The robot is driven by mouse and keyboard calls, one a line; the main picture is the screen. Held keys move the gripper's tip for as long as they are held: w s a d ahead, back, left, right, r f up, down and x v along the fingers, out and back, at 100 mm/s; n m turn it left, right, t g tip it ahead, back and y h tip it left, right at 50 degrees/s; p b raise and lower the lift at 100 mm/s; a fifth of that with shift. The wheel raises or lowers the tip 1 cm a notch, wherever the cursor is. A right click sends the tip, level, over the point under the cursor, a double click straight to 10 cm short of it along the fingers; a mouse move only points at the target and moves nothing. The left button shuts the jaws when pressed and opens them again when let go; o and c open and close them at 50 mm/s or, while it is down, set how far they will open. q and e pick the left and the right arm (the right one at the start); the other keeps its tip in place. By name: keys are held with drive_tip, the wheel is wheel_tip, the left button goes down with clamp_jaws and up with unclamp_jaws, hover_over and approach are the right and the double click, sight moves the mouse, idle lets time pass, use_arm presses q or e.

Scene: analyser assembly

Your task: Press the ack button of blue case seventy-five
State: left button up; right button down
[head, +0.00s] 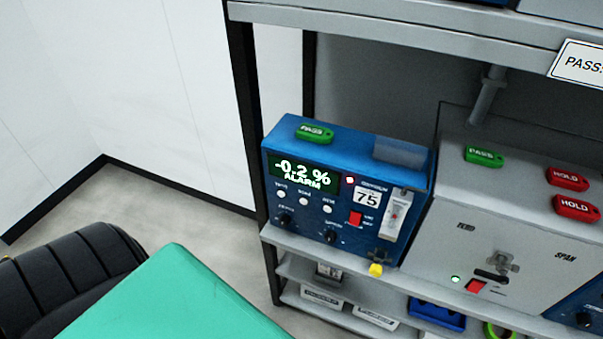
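The blue case (350,148) numbered 75 stands on a grey shelf. Its green display (303,173) reads -0.2 % ALARM, and a small lamp (350,181) beside it glows red. Below the display are three white round buttons (304,201) and two black knobs (285,218). The lettering is too small to tell which one is marked ack. Neither of my grippers is in view.
A grey case (458,238) stands close on the right, with a green PASS tag (483,156) and red HOLD tags (568,179) on top. Lower shelves hold small items.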

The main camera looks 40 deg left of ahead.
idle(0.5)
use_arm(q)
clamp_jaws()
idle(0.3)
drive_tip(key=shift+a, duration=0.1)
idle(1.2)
